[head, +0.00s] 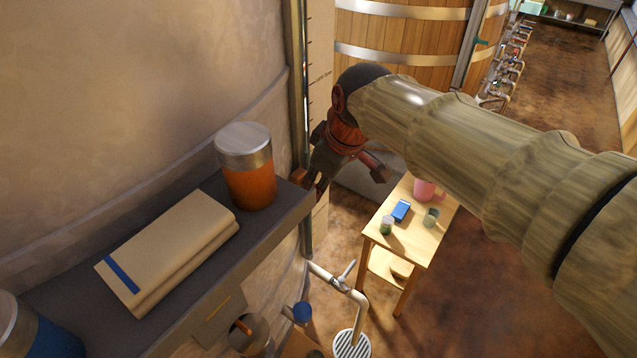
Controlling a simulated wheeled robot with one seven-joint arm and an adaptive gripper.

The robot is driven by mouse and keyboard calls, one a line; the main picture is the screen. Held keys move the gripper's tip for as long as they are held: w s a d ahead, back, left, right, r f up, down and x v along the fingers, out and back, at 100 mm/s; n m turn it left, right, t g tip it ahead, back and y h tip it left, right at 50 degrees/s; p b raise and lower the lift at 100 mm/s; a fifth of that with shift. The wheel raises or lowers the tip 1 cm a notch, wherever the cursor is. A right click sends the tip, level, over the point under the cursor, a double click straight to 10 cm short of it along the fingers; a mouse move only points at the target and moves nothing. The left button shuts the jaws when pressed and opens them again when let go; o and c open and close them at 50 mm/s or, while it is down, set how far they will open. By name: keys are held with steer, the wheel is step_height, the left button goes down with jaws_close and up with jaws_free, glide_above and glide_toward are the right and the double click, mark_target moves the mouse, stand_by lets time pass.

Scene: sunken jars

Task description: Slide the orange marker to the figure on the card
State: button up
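A tall pale scale strip (319,75) with black tick marks stands beside a vertical metal-edged tube (298,70) on the vat wall. A small orange-brown piece (299,178) at the tube, right of the shelf end, may be the orange marker; I cannot be sure. My gripper (350,182), red and dark, points down beside the tube. Its fingers look spread, with one close to that orange piece; I cannot tell whether they touch. A small tan card (214,307) hangs at the shelf's front edge. No figure on it is legible.
The dark shelf (75,290) holds a tan book (165,245), an orange jar (246,170) and a blue jar (50,340). A pipe tap (340,283) is below. A small wooden table (405,243) with cups stands right, before a wooden vat (400,45).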

steer(key=v, duration=0.9)
steer(key=shift+s+r, duration=0.15)
steer(key=shift+r, duration=0.25)
steer(key=shift+d, duration=0.1)
steer(key=s+d+f+m+h+b, duration=0.1)
steer(key=s+d+f+m+b, duration=0.3)
steer(key=d+f, duration=0.3)
steer(key=s+d+f+m+t+h+b, duration=0.1)
steer(key=s+d+f+m+b, duration=0.3)
steer(key=f, duration=0.8)
steer(key=s+d+f+m+b, duration=0.4)
steer(key=s+d+f+b, duration=0.2)
steer(key=d+f, duration=0.3)
steer(key=shift+s+d+f+h, duration=0.15)
steer(key=shift+s+d+h, duration=0.35)
steer(key=shift+s, duration=0.3)
